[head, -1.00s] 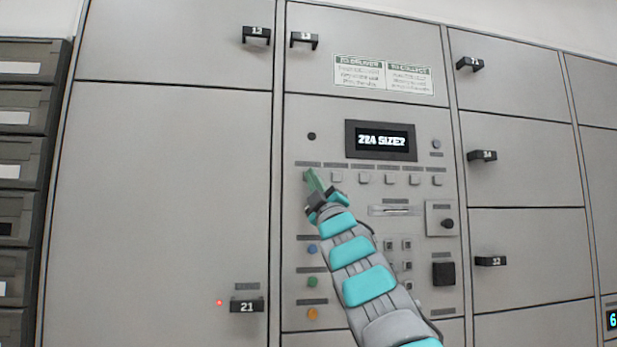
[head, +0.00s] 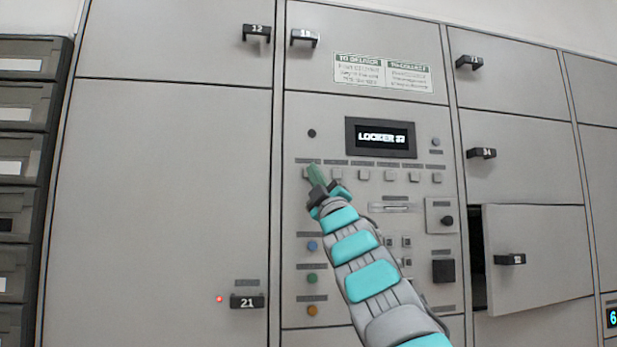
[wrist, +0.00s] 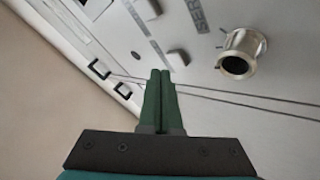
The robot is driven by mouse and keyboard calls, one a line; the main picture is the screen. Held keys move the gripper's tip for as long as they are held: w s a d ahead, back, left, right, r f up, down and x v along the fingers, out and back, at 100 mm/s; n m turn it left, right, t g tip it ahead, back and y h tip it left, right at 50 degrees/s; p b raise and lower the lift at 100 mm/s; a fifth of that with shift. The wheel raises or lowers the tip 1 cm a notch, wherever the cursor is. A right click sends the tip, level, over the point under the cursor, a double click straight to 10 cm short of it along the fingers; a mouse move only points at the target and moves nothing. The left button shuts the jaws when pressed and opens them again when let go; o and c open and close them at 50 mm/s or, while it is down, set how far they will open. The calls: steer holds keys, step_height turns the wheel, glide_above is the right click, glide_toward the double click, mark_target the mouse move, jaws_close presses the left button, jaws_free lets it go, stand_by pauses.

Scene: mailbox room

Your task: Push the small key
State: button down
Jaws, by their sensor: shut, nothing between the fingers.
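A row of small square keys sits below the display (head: 381,138) on the grey panel. The label above the leftmost key (head: 307,173) is too small to read, so I cannot tell by name which key is the small one. My gripper (head: 315,172) is shut and empty, its green fingertips beside and partly over the leftmost key. In the wrist view my closed fingertips (wrist: 161,75) show near the panel face, just apart from a square key (wrist: 178,58). The display reads LOCKER 32.
A locker door (head: 535,255) at the lower right stands ajar, with a dark gap at its left edge. Other locker doors, such as 21 (head: 165,200), are closed. Coloured buttons (head: 312,279) lie below the key row. Dark drawers (head: 22,160) stand at the left.

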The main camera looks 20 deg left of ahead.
stand_by(0.3)
steer(key=shift+s+d+b, duration=0.4)
steer(key=shift+s+d, duration=0.05)
steer(key=shift+s, duration=0.25)
steer(key=shift+s+d+b, duration=0.4)
steer(key=shift+s+b, duration=0.05)
steer(key=shift+s, duration=0.2)
steer(key=shift+s+d+b, duration=0.4)
steer(key=shift+s+d, duration=0.05)
steer(key=shift+s, duration=0.25)
